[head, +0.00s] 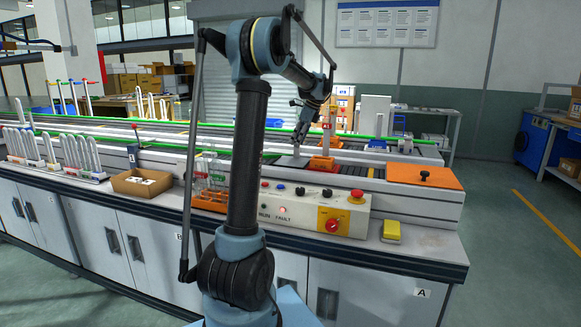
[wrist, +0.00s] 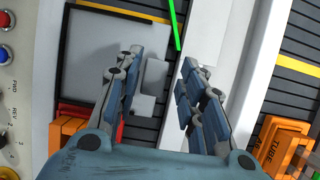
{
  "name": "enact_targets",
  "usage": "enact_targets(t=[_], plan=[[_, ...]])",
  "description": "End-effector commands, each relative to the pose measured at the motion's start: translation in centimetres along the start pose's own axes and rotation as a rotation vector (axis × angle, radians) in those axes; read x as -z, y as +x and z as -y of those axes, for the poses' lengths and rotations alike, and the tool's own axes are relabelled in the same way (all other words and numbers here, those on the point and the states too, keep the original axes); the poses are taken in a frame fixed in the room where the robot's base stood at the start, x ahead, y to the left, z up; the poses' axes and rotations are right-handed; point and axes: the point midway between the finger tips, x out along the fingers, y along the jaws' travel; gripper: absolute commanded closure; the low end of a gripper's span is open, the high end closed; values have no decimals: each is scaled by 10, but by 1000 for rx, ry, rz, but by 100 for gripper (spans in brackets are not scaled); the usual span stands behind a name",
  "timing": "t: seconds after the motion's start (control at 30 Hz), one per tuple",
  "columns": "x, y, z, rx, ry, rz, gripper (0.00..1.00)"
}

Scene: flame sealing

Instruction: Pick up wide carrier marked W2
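My gripper (wrist: 158,80) is open, its two blue-grey fingers apart in the wrist view, with nothing clearly held. Between and below the fingers are pale grey blocks (wrist: 155,74) beside a flat grey plate (wrist: 105,50); I cannot tell whether the fingers touch them. In the head view my gripper (head: 297,134) is over the conveyor bench. An orange carrier-like piece (head: 322,163) stands just right of it. Orange parts show at the lower left (wrist: 68,135) and lower right (wrist: 285,150) of the wrist view. I can read no W2 mark, so I cannot tell which piece is the wide carrier.
A control panel (head: 290,208) with buttons lies along the bench front. An orange plate with a black knob (head: 425,177) is at right, a yellow block (head: 391,230) in front of it. A cardboard box (head: 141,183) and racks of white tubes (head: 80,153) are at left.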

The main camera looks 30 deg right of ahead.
Motion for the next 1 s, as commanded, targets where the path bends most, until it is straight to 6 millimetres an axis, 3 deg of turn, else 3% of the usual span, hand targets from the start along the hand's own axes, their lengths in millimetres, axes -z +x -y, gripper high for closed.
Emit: enact_targets(t=[0.43, 0.77, 0.9, 0.93, 1.0], plan=[[0, 47, -5, 1, 0, 0, 63], [0, 53, -6, 0, 0, 0, 63], [1, 53, -6, 0, 0, 0, 95], [1, 53, -6, 0, 0, 0, 100], [1, 53, -6, 0, 0, 0, 100]])
